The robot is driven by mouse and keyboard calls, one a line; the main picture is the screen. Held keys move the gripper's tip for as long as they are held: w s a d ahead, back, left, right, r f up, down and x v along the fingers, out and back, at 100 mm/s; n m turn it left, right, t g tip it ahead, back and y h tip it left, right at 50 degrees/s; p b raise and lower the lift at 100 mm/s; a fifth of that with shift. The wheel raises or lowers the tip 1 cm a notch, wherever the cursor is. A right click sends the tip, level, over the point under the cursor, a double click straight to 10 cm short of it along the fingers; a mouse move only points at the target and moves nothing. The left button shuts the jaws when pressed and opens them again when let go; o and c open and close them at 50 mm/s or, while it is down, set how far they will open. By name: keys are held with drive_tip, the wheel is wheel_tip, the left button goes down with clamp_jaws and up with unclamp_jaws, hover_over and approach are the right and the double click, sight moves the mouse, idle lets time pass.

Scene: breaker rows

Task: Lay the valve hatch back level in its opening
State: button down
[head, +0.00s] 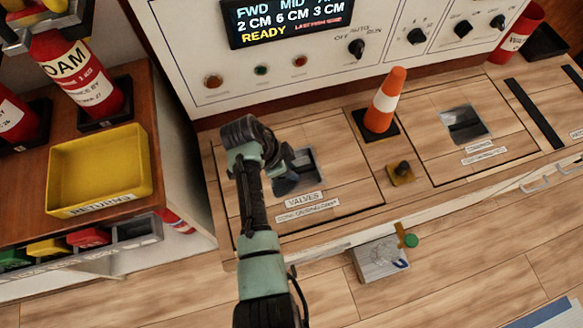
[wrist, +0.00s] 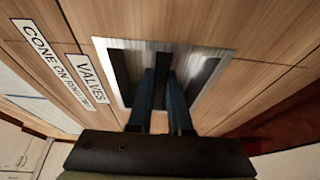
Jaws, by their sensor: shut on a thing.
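The valve hatch (head: 345,190) is a wood-grain panel left of centre in the head view, labelled VALVES. It looks about level with the surface around it, but I cannot tell whether it is fully seated. My gripper (head: 291,172) is at its recessed metal pull, partly hiding it. In the wrist view, the hatch (wrist: 262,75) fills much of the picture. The two dark fingers of my gripper (wrist: 164,85) reach into the metal recess and are shut on the bar of the hatch's pull. The pull is partly hidden by the fingers.
An orange cone (head: 387,100) stands on a black base right of the hatch. A second hatch (head: 500,130) lies farther right. A small yellow block with a black knob (head: 401,172) sits between them. A yellow tray (head: 100,170) is at left. The control panel (head: 300,70) rises behind.

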drive_tip(key=shift+w+f, duration=0.1)
drive_tip(key=shift+f, duration=0.05)
drive_tip(key=c, duration=0.8)
unclamp_jaws()
drive_tip(key=shift+o, duration=0.2)
drive_tip(key=shift+s+f, duration=0.25)
drive_tip(key=p+v, duration=0.5)
drive_tip(key=v, duration=0.8)
drive_tip(key=shift+w+r, duration=0.15)
